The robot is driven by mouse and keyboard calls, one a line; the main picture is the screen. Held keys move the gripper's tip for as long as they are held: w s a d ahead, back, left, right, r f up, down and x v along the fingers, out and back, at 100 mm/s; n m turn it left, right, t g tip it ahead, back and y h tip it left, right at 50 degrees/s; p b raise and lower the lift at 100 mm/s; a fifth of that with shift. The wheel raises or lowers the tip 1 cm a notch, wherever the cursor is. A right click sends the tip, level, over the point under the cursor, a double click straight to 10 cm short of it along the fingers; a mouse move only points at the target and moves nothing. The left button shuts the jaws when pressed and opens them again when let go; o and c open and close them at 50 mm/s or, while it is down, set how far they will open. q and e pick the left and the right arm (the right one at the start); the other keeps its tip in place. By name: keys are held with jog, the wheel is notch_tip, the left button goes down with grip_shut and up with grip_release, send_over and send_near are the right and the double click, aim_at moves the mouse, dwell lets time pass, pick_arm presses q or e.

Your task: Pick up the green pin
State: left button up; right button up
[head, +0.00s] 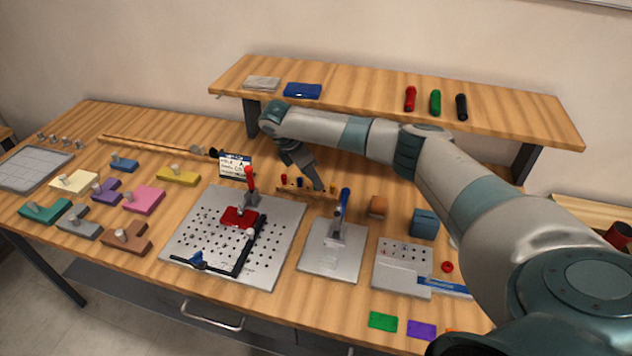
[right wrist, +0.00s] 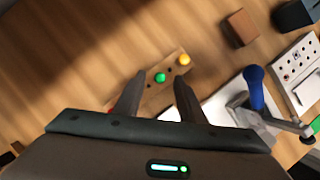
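The green pin (right wrist: 160,77) stands in a small wooden rack (right wrist: 151,99) and shows as a round green top in the right wrist view. My right gripper (right wrist: 158,82) is open above the rack, with one finger on each side of the green pin in that view. How far the fingertips are above the pin I cannot tell. In the head view my right gripper (head: 319,187) hangs over the rack, and I cannot make out the green pin there. My left gripper is not in view.
A yellow pin (right wrist: 184,60) stands close beside the green one. A blue-handled toggle clamp (head: 343,204) is just in front of the rack, and a red-handled clamp (head: 250,182) is to the left. A brown block (head: 377,206) lies to the right. A shelf (head: 350,95) spans the back.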

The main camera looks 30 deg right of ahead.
jog(key=shift+x, duration=0.85)
jog(key=shift+a, duration=0.1)
jog(key=shift+c, duration=0.2)
grip_shut()
jog(key=shift+w+r, duration=0.1)
jog(key=shift+r, duration=0.75)
notch_tip(320, 180, up, 16)
jog(key=b, duration=0.3)
jog(key=shift+r, duration=0.2)
